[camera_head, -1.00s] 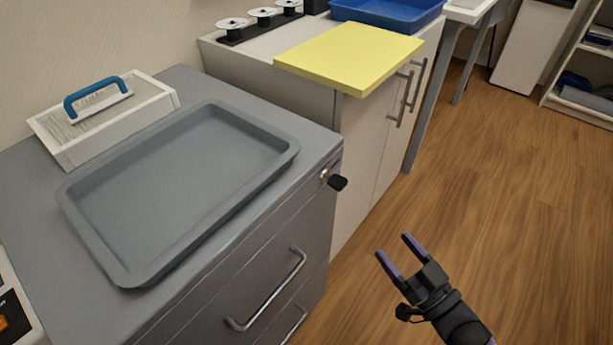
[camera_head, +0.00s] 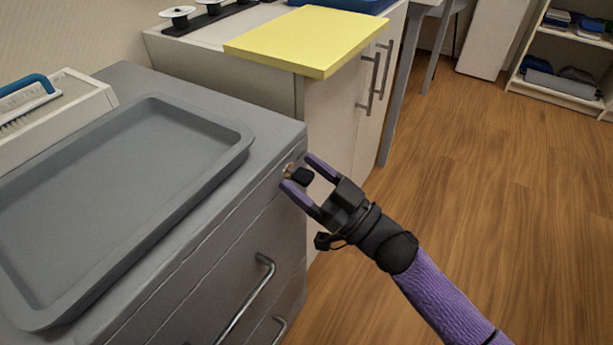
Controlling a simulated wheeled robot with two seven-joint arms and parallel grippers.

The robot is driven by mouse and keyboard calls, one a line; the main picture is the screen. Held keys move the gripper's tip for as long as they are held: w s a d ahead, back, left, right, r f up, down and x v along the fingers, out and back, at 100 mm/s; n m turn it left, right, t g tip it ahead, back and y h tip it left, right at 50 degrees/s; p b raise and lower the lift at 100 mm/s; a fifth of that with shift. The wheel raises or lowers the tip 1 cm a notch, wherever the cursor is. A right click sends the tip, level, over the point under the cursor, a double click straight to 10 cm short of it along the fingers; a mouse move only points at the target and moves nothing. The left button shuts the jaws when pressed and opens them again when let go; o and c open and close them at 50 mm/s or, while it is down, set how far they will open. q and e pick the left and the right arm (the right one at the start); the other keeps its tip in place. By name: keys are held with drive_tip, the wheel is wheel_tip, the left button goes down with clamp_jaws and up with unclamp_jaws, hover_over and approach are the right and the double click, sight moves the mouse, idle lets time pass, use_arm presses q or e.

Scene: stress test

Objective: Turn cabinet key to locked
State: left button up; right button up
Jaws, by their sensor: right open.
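The cabinet key (camera_head: 301,175) has a black head and sits in a small brass-coloured lock (camera_head: 288,169) near the top right corner of the grey drawer cabinet (camera_head: 225,235). My right gripper (camera_head: 303,174) is open, with its two purple fingertips on either side of the key head. I cannot tell whether either finger touches the key. The lock is partly hidden by the key and the near finger. My left gripper is not in view.
A grey tray (camera_head: 160,100) lies on the cabinet top, with a white box (camera_head: 88,95) holding a blue-handled brush behind it. A yellow board (camera_head: 310,38) overhangs the white cabinet (camera_head: 330,120) beyond. Drawer handles (camera_head: 250,300) stick out below the lock. The wood floor at right is clear.

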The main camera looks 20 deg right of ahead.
drive_tip(key=c, duration=0.4)
clamp_jaws()
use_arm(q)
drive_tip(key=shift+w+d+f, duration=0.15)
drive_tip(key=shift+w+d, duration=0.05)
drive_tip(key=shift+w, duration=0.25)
